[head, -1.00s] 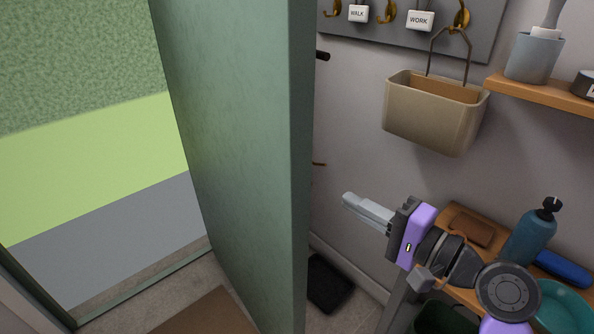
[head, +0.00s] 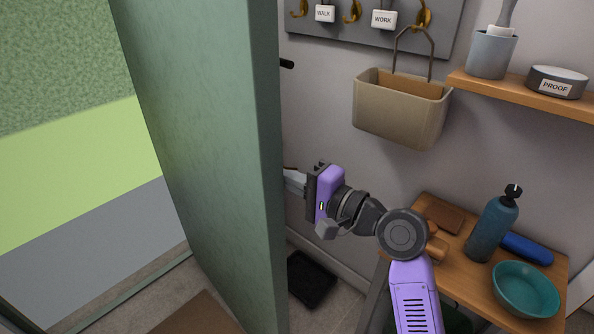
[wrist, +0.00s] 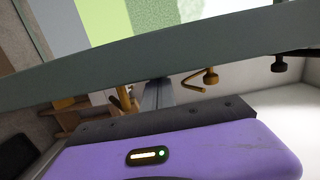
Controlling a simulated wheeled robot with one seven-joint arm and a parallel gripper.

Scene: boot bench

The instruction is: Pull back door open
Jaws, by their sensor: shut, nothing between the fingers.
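The green door (head: 205,150) stands ajar in the head view, its edge toward me and the opening to its left. My gripper (head: 292,181) is shut and empty, on the right side of the door, its fingertips partly hidden behind the door's edge. In the wrist view the door (wrist: 150,68) crosses the picture as a dark band, with the closed fingers (wrist: 157,95) close to it. I cannot tell whether they touch. A brass hook-like piece (wrist: 203,79) and a dark knob (wrist: 281,66) show beside the door there. The door's far face is hidden in the head view.
Right of the door, a beige basket (head: 402,110) hangs from the hook rail (head: 375,28). A wooden bench (head: 458,275) holds a blue bottle (head: 494,225) and a teal bowl (head: 525,288). A shelf (head: 520,95) is above. A dark mat (head: 309,278) lies on the floor.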

